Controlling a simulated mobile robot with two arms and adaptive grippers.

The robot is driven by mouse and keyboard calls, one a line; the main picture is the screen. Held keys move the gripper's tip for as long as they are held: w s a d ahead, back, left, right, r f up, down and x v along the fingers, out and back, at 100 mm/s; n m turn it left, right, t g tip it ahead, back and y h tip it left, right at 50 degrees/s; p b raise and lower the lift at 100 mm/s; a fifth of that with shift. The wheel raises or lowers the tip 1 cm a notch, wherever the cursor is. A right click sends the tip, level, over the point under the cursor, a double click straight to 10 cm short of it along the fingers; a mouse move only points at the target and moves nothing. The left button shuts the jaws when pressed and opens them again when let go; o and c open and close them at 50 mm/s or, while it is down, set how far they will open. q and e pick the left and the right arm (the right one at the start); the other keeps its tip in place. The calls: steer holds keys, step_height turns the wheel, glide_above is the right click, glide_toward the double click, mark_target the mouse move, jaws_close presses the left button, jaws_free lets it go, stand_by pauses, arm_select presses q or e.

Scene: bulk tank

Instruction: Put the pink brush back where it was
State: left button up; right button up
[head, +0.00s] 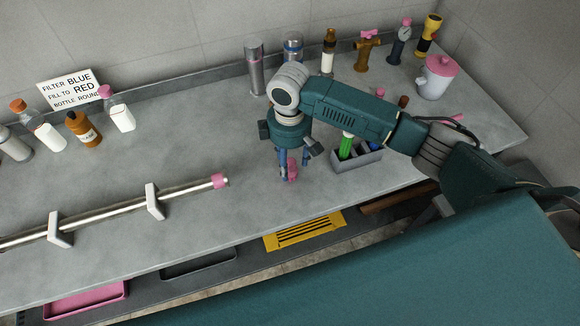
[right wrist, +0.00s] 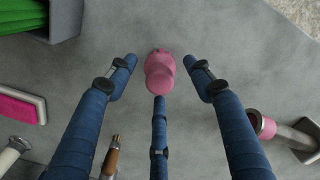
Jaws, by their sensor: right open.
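A small pink object (head: 292,171), which I take for the pink brush, is on the grey counter below my right gripper (head: 290,162). In the right wrist view this pink object (right wrist: 160,73) shows as a rounded pink body with a small knob. My right gripper's three blue fingers are spread around it, with visible gaps beside the two outer fingertips. I cannot tell whether the lower finger touches it. A grey caddy (head: 369,158) with a green brush (head: 346,146) stands to the right, partly hidden by my arm. My left gripper is out of view.
A metal pipe (head: 110,212) with a pink end lies on two white supports to the left. Bottles and a sign (head: 69,90) stand at the back left. Several fittings and a pink-lidded pot (head: 436,82) stand at the back right. The front middle counter is clear.

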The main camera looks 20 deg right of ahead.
mark_target(290, 161)
step_height(290, 161, up, 9)
steer(key=shift+f+b, duration=0.1)
steer(key=shift+b, duration=0.3)
